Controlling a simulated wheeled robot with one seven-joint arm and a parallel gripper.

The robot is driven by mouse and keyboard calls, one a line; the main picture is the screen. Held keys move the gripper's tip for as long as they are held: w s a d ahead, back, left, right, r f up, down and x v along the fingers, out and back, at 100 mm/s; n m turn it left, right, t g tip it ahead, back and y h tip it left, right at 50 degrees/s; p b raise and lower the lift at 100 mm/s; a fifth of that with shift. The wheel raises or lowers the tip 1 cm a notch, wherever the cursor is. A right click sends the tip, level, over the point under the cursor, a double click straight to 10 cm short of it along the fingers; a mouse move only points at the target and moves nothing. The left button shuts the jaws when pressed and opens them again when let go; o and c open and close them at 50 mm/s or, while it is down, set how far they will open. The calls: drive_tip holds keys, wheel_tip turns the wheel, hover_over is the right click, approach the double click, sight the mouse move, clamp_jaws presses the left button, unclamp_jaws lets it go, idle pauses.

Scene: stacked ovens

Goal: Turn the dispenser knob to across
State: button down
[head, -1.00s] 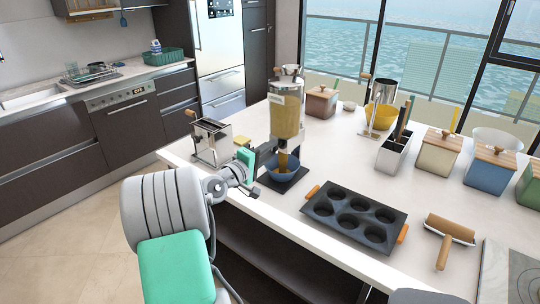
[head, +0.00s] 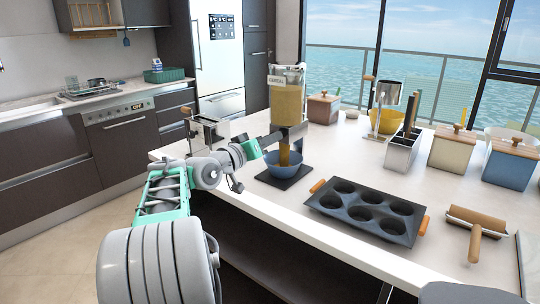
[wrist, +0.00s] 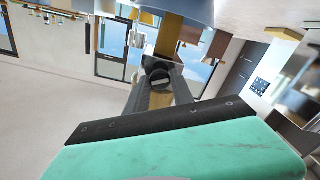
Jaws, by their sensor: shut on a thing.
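The dispenser (head: 288,103) is a clear tank of yellow-brown food with a pale label, standing on the counter. A yellow-brown stream (head: 284,154) shows below its outlet, down into a blue bowl (head: 284,167) on a dark base. My gripper (head: 270,139) reaches in from the left at the outlet, just above the bowl. In the wrist view, the small dark round knob (wrist: 158,74) sits between the dark fingers of my gripper (wrist: 160,88), which are shut on it. The knob's exact angle cannot be told. In the head view my gripper hides the knob.
A utensil holder (head: 403,150) and canisters (head: 452,147) line the back right. The counter's front edge runs below my arm.

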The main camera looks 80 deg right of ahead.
drive_tip(key=m+b, duration=0.1)
drive_tip(key=b, duration=0.1)
drive_tip(key=m+b, duration=0.4)
drive_tip(key=shift+f, duration=0.3)
drive_tip(key=shift+r+m+b, duration=0.15)
drive_tip(key=shift+m+b, duration=0.15)
drive_tip(key=shift+b, duration=0.05)
drive_tip(key=c, duration=1.1)
unclamp_jaws()
drive_tip(key=shift+a+r, duration=0.1)
drive_tip(key=shift+r, duration=0.05)
drive_tip(key=v, duration=0.7)
drive_tip(key=shift+a, duration=0.4)
drive_tip(key=shift+w, duration=0.15)
